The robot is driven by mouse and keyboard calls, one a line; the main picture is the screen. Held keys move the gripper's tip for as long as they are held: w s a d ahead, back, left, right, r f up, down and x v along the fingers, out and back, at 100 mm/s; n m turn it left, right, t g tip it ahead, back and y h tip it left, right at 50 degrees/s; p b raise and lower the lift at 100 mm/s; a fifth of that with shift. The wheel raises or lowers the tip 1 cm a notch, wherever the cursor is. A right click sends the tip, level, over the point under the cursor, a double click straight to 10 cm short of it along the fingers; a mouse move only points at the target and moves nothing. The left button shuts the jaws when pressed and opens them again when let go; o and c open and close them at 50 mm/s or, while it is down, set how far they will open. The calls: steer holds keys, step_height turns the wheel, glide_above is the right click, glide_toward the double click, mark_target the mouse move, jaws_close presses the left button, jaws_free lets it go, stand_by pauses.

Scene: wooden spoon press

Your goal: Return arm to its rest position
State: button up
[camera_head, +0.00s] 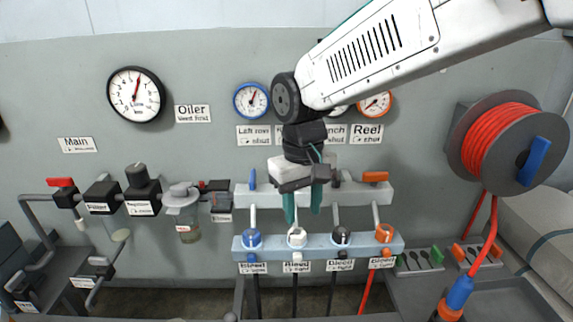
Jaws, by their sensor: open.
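My gripper (302,214) hangs from my white arm in the middle of the picture, its two teal fingers pointing down. The fingers are apart and nothing shows between them. It is in front of the upper grey manifold (373,194), and its tips appear just above the white bleed knob (296,236) on the lower blue manifold. I cannot tell how far the fingers are from the manifold. My arm reaches in from the upper right and hides part of the wall, one gauge and some labels.
A reel with orange hose (500,140) stands at the right. Blue (252,238), black (341,236) and orange (384,232) knobs sit on the lower manifold. Filter units and a bowl (183,212) are at the left. Gauges (135,95) hang on the wall.

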steer(key=s+d+r+m+t, duration=0.1)
steer(key=s+d+m, duration=0.1)
steer(key=s+d, duration=0.7)
steer(key=s+d+r+m+t, duration=0.1)
steer(key=s+d+r+m, duration=0.1)
steer(key=s+d, duration=0.7)
steer(key=shift+s+d+r+m, duration=0.25)
steer(key=shift+d+m, duration=0.15)
steer(key=shift+d, duration=0.7)
